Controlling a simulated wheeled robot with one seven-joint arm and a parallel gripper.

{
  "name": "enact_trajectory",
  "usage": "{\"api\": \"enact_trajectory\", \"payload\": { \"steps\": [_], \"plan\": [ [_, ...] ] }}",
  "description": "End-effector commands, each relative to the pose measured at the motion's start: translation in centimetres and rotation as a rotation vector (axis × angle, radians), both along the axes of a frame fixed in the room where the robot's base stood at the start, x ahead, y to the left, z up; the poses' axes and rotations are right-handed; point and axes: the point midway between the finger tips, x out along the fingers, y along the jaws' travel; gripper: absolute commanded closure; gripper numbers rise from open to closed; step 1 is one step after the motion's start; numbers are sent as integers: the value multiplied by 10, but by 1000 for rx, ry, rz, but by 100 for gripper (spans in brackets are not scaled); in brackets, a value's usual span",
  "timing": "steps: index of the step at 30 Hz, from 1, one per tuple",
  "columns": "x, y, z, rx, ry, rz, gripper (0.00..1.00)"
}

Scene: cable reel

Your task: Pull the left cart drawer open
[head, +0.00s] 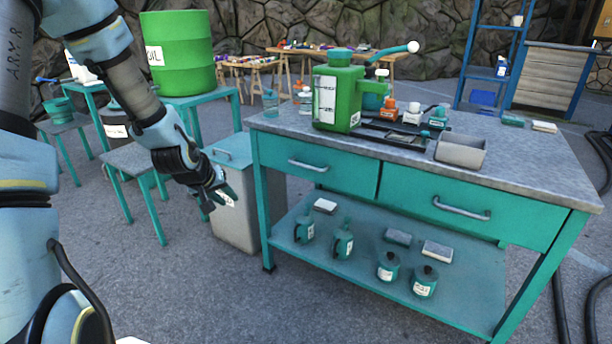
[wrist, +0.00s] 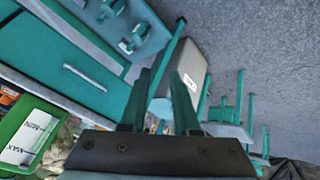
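The teal cart has a grey top. Its left drawer (head: 335,173) is shut, with a grey bar handle (head: 308,165) across its front. In the wrist view the picture is turned, and this drawer's handle (wrist: 85,78) shows at left, away from the fingers. My gripper (head: 213,203) hangs left of the cart, in front of the grey bin and apart from the drawer. In the wrist view the two fingers of my gripper (wrist: 165,75) stand apart with nothing between them.
The right drawer (head: 470,205) is shut. A grey lidded bin (head: 236,200) stands beside the cart's left leg. Cans and blocks lie on the lower shelf (head: 370,275). Open floor lies before the cart.

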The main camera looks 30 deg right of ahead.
Motion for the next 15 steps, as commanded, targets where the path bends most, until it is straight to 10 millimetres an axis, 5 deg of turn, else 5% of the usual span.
{"api": "enact_trajectory", "payload": {
  "steps": [1,3,9,15],
  "plan": [
    [3,-33,-25,-86,-5,-8,70],
    [9,-77,-40,-216,-24,-7,70],
    [13,-184,-64,-633,-34,69,70],
    [23,-242,-68,-1057,-16,256,70]
  ]
}}
